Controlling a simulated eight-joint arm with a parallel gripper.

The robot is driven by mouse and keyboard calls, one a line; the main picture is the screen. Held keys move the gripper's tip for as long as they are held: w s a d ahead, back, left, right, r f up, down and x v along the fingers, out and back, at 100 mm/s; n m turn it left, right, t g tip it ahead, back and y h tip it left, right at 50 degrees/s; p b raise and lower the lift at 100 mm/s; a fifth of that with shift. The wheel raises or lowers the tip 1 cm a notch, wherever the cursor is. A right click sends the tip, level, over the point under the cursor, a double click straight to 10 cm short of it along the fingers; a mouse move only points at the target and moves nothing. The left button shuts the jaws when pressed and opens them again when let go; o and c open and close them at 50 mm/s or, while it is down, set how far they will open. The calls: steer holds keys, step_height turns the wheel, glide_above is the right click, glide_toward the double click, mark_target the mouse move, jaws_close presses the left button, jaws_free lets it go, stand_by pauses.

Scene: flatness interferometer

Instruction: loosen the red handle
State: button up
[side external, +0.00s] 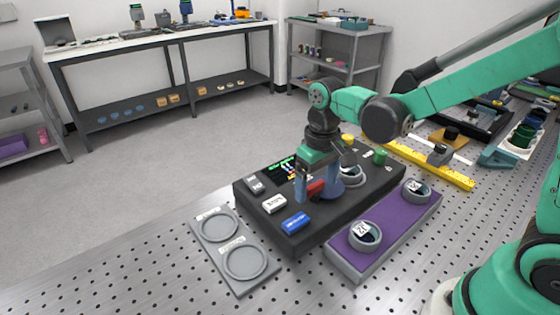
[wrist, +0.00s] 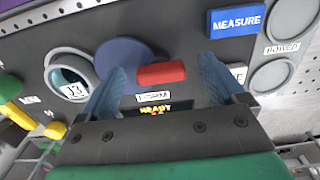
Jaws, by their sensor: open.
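The red handle (side external: 316,188) is a short bar on the dark instrument box (side external: 370,207), below my wrist. In the wrist view the red handle (wrist: 161,74) lies crosswise between my two blue fingers, beside a blue round part (wrist: 122,54). My gripper (side external: 312,184) points down over the box, and it also shows in the wrist view (wrist: 166,76). Its fingers are apart, with visible gaps to both ends of the handle. Finger height relative to the handle is hard to tell.
A blue MEASURE button (side external: 295,222) and a white button (side external: 274,204) are near the gripper. A grey ring (wrist: 70,75) holds a labelled piece. A green knob (side external: 380,156) stands farther back. A purple tray (side external: 391,236) and a grey two-recess tray (side external: 238,284) flank the box.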

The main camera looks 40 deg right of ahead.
steer(key=shift+c, duration=0.2)
jaws_close()
steer(key=shift+m, duration=0.4)
steer(key=m, duration=0.7)
steer(key=shift+a+m, duration=0.15)
steer(key=shift+m, duration=0.15)
steer(key=m, duration=0.4)
steer(key=shift+w+m, duration=0.1)
steer(key=shift+m, duration=0.2)
steer(key=shift+w+m, duration=0.1)
steer(key=shift+m, duration=2.1)
